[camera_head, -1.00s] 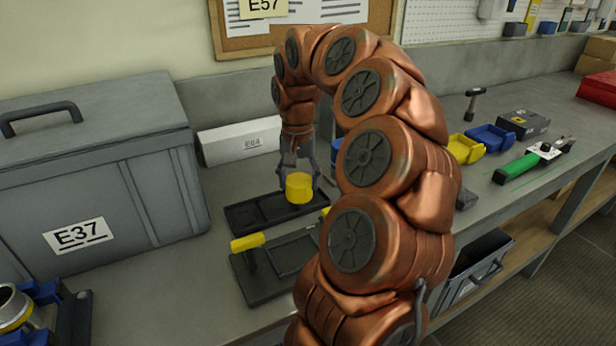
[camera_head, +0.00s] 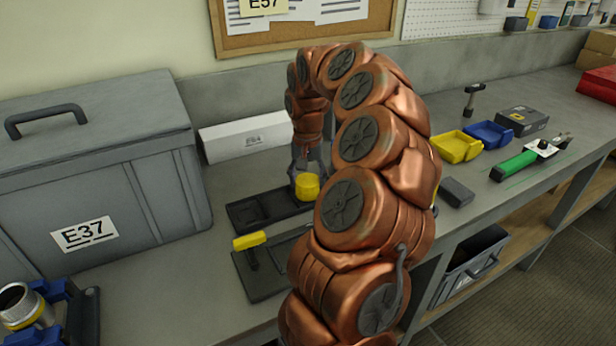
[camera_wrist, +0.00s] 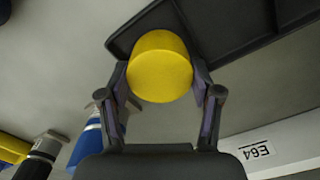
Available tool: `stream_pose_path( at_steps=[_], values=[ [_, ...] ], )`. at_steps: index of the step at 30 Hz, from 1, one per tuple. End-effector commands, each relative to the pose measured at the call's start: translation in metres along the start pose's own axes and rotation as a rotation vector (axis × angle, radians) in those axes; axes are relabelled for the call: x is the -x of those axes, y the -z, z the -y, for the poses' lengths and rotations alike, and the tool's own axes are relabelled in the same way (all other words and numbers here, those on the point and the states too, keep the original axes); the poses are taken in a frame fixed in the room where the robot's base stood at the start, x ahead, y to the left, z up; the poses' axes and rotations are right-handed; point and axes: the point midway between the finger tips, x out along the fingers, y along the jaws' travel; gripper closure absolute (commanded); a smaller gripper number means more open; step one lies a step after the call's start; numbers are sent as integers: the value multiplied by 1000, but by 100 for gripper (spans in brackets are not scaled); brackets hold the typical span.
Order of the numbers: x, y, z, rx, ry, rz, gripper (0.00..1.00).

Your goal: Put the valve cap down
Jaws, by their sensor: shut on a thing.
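The valve cap is a yellow cylinder (camera_head: 307,188), also large in the middle of the wrist view (camera_wrist: 160,68). My gripper (camera_head: 306,178) is shut on it, with one finger on each side in the wrist view (camera_wrist: 160,82). The cap is over the right end of a black compartmented tray (camera_head: 243,214). In the wrist view the cap overlaps a corner of the tray (camera_wrist: 215,45). I cannot tell whether the cap touches anything below. My arm hides the area to the right of the cap.
A dark plate with a yellow-handled part (camera_head: 250,241) lies in front of the tray. The grey E37 case (camera_head: 95,170) stands left, a white box (camera_head: 240,137) behind. Bench between case and plate is clear.

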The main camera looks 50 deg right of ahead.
Motion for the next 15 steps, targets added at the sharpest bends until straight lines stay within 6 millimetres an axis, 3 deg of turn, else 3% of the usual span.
stream_pose_path(
  at_steps=[9, 10, 15],
  values=[
    [-5, 0, 0, 0, 1, 0, 66],
    [-5, 0, 0, 0, 1, 0, 35],
    [-4, 0, 0, 0, 1, 0, 17]
  ],
)
